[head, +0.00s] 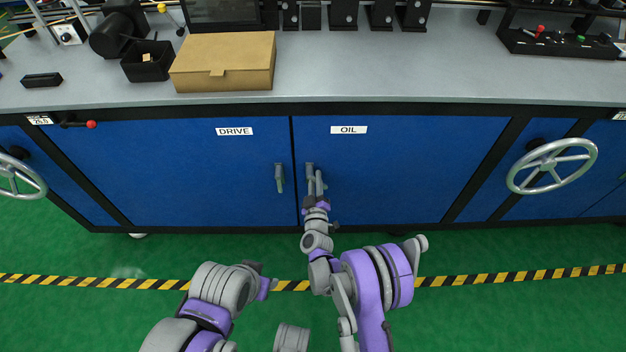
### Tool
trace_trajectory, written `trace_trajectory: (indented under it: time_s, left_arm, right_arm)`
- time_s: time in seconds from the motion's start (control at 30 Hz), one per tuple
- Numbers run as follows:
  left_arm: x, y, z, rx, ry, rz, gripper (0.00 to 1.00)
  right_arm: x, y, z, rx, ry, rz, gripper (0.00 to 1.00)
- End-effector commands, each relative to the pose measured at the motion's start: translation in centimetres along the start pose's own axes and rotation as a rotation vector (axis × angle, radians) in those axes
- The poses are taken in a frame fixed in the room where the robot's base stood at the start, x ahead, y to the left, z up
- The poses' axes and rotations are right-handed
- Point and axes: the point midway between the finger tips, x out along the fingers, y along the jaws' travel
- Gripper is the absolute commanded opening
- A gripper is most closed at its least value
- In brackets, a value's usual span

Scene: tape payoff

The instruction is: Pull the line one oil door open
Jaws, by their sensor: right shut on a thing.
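The oil door (400,180) is a blue cabinet panel under the bench, marked with a white OIL label (349,130). It looks shut, flush with the cabinet front. Its grey upright handle (309,168) is near the door's left edge, mostly hidden by my right gripper. My right gripper (315,179) is shut on this handle, its fingers pointing up in the head view. My left arm (215,295) is bent low at the left of centre, but I cannot make out its gripper.
The drive door (190,180), with its own handle (279,178), is just left. Handwheels (552,166) stick out at both sides. A cardboard box (224,62) and black bin (147,61) stand on the bench. Green floor with a striped tape line (500,278) lies open in front.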

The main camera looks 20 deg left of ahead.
Motion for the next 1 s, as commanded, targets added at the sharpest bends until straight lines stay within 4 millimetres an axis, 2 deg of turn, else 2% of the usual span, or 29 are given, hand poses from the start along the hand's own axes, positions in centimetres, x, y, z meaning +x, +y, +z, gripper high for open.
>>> trace_trajectory:
  time_s: [0.6,1.0]
  left_arm:
    - [-0.8,0.0,-0.2,0.0,0.002,0.0,0.5]
    - [-1.0,0.0,-0.2,0.0,0.003,0.0,0.5]
  right_arm:
    - [0.0,1.6,-0.4,-0.566,0.0,-0.001,0.0]
    - [0.0,2.0,-0.8,-0.787,-0.001,0.0,0.0]
